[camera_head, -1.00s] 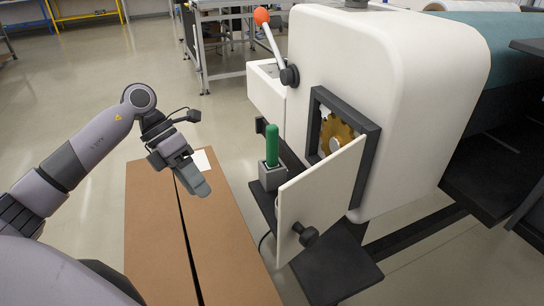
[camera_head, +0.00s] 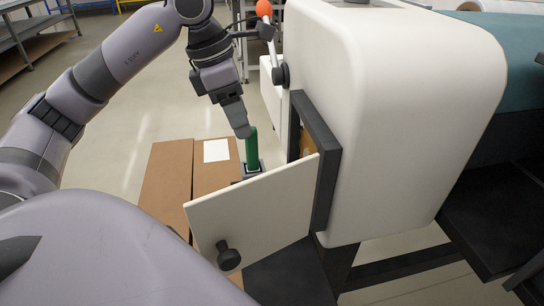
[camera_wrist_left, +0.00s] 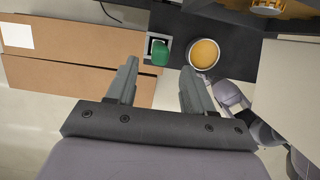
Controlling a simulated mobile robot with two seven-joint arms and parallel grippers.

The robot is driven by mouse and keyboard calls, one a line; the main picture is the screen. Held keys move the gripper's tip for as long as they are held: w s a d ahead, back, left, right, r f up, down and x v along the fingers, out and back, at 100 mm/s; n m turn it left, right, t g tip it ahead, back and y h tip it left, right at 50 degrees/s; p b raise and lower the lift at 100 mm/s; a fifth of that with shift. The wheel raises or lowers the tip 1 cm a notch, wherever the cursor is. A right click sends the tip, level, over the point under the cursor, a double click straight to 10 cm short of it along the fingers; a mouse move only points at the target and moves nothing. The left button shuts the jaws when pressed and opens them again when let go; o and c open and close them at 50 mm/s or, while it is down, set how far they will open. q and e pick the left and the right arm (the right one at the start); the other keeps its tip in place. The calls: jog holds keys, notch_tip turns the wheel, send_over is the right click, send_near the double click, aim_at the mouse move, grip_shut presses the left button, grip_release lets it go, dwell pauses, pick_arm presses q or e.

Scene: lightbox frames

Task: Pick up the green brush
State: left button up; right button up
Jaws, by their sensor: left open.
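The green brush (camera_head: 252,148) stands upright in a small grey holder (camera_head: 263,166) beside the white machine. In the left wrist view the green brush (camera_wrist_left: 160,57) shows from above, ahead of the fingers. My left gripper (camera_head: 241,128) is close to the brush's top in the head view. In the left wrist view my left gripper (camera_wrist_left: 160,82) is open, with its two fingers apart and nothing held. The brush lies beyond the gap, nearer the line of the left finger. My right gripper is not seen.
The white machine (camera_head: 400,110) fills the right side. Its open door panel (camera_head: 258,212), with a dark knob (camera_head: 228,256), stands in front of the holder. A cup with orange contents (camera_wrist_left: 203,54) is beside the brush. Brown boxes (camera_head: 166,178) lie left.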

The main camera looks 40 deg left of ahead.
aim_at(258, 154)
pick_arm(q)
jog(key=x, duration=0.3)
jog(key=b+x, duration=0.1)
jog(key=x, duration=0.3)
jog(key=shift+w+d, duration=0.2)
jog(key=shift+w, duration=0.1)
grip_shut()
